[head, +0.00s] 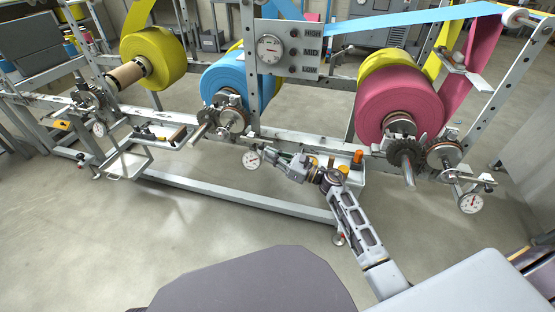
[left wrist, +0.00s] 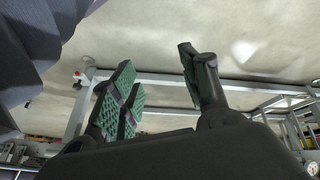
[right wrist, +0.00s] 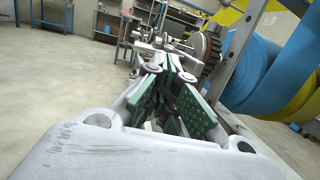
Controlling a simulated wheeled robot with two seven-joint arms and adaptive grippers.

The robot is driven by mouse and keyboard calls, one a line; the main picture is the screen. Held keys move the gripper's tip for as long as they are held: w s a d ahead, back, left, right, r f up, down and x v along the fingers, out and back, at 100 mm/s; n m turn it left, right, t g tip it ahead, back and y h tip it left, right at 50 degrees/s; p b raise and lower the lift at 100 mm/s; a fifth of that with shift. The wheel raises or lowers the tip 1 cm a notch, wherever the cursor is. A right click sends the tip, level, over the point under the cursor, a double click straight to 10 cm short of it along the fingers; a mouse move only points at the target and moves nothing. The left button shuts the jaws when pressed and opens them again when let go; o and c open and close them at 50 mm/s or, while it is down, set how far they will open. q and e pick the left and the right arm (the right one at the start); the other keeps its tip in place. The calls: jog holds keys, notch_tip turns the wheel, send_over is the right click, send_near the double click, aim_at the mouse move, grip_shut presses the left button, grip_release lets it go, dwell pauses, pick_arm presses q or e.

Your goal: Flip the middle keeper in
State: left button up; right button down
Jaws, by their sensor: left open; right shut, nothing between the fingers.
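The middle station carries a blue roll (head: 232,82) on a metal shaft (head: 201,132), with a round geared hub (head: 233,120) at its near end. Small metal fittings (head: 229,101) sit above the hub; the keeper is too small to single out or tell whether it is in or out. My right gripper (head: 279,157) points left, low and to the right of this hub, apart from it, by a dial gauge (head: 253,158). In the right wrist view its green-padded fingers (right wrist: 170,85) are together and empty, with the shaft end ahead. My left gripper (left wrist: 160,85) is open and empty, over floor.
A magenta roll (head: 398,98) with its hub stands to the right, a yellow roll (head: 153,58) to the left. A shelf with orange-capped items (head: 357,157) lies beside my right wrist. A frame rail (head: 235,199) runs below; the floor in front is clear.

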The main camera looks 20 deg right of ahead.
aim_at(255, 143)
jog(key=shift+w+a, duration=0.15)
jog(key=shift+a, duration=0.05)
dwell(0.3)
jog(key=x, duration=0.1)
jog(key=b+x, duration=0.1)
jog(key=x, duration=0.1)
jog(key=b+x, duration=0.1)
jog(key=x, duration=0.1)
jog(key=shift+s+a+f, duration=0.2)
jog(key=shift+a+f, duration=0.25)
pick_arm(q)
jog(key=shift+t+h, duration=0.3)
jog(key=shift+t, duration=0.2)
jog(key=f, duration=0.2)
jog(key=d+f, duration=0.1)
jog(key=f, duration=0.1)
jog(key=shift+w+f, duration=0.15)
pick_arm(e)
jog(key=shift+w+a+r, duration=0.15)
jog(key=shift+a, duration=0.1)
